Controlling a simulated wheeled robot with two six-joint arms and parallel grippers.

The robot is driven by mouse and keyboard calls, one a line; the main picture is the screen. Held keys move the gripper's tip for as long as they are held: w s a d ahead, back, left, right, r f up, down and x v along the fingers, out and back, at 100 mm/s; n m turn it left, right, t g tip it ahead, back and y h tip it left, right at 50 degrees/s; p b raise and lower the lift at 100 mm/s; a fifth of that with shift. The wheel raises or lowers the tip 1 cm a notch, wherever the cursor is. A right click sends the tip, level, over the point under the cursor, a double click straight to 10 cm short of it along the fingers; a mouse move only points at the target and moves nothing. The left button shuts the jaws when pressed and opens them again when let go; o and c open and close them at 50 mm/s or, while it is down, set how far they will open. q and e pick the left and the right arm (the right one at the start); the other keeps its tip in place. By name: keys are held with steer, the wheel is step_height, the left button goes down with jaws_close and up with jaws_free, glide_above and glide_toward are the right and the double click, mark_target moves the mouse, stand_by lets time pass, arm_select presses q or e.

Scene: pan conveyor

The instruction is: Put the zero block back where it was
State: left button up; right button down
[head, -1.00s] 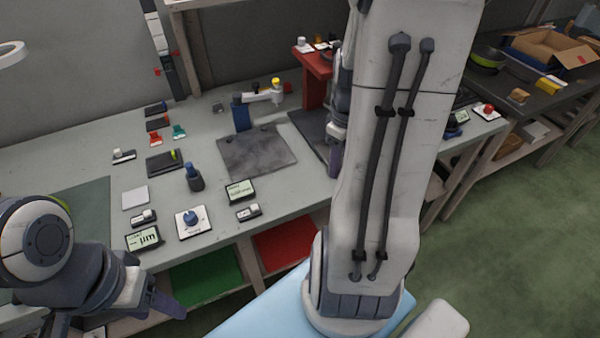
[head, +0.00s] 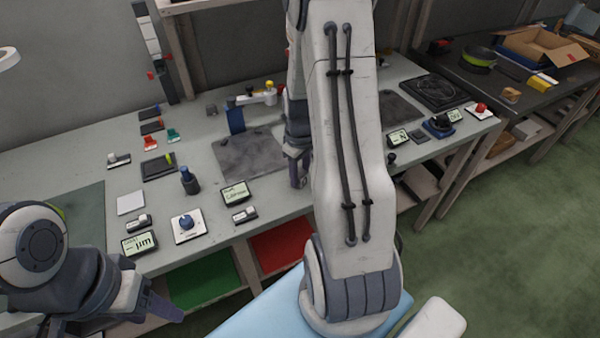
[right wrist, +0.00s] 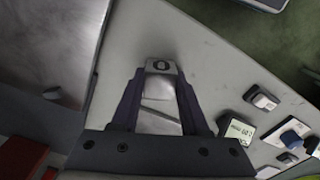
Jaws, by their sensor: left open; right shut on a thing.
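The zero block (right wrist: 159,68), a small pale metal block with a dark ring-like 0 on its end, sits between the fingers of my right gripper (right wrist: 158,90) in the right wrist view. The gripper is shut on it. In the head view my right gripper (head: 297,172) is over the grey bench (head: 215,210), just right of a dark square plate (head: 250,155). The block is hidden there. I cannot tell whether the block touches the bench. My left gripper (head: 165,308) is open at the lower left, in front of the bench, away from the block.
Small displays (head: 235,192), a blue-knobbed device (head: 187,227) and a dark blue cylinder (head: 189,180) stand left of my right gripper. A jointed stand (head: 236,120) is behind the plate. The bench holds another dark plate (head: 398,105) at right. My right arm hides part of the bench.

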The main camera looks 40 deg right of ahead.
mark_target(300, 173)
steer(key=shift+f, duration=0.15)
steer(key=shift+c, duration=2.1)
jaws_free()
step_height(300, 173, up, 12)
steer(key=shift+r+p, duration=0.2)
steer(key=shift+p, duration=0.15)
